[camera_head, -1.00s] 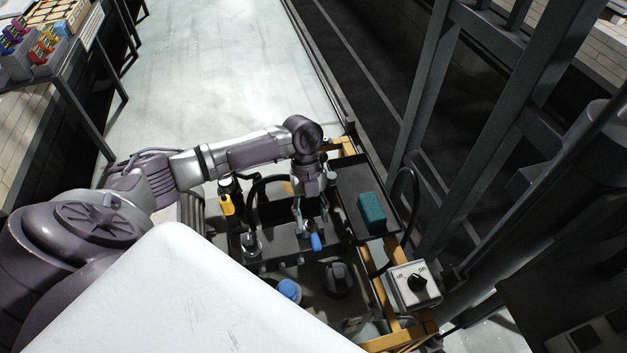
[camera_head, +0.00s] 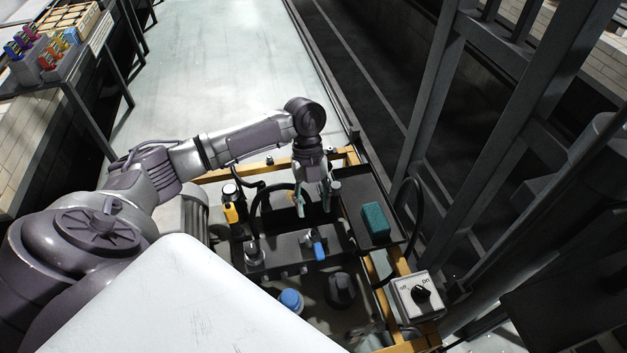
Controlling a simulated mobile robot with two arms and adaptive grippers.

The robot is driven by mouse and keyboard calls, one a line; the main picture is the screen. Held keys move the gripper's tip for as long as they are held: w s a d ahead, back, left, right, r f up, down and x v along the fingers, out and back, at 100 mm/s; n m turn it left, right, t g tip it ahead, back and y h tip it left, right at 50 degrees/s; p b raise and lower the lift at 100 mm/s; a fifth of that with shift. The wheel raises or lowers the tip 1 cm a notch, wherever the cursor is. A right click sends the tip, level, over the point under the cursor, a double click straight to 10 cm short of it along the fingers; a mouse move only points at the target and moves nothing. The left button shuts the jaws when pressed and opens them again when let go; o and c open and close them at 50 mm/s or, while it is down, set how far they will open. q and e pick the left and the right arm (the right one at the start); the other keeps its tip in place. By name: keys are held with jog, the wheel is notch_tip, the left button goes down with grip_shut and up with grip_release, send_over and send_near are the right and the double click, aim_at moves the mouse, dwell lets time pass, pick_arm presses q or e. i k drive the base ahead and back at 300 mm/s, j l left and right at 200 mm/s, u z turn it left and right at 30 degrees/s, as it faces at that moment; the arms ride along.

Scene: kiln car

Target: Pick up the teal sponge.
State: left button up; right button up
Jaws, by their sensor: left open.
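The teal sponge (camera_head: 376,219) is a small block lying on a dark tray (camera_head: 355,187) along the right side of the yellow-framed car. My left gripper (camera_head: 314,208) points down, open and empty, to the left of the sponge and apart from it. It hangs over the dark fittings near the tray's left edge. My right gripper is not in view.
A blue-handled valve (camera_head: 318,249) is just below the gripper. A blue cap (camera_head: 291,300) and a dark knob (camera_head: 341,287) are nearer. A switch box (camera_head: 417,296) marked off and on stands at the right corner. A black hose (camera_head: 414,205) arches beside the tray.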

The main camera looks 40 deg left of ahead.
aim_at(378, 225)
jog(key=k+l, duration=1.2)
jog(key=k, duration=0.1)
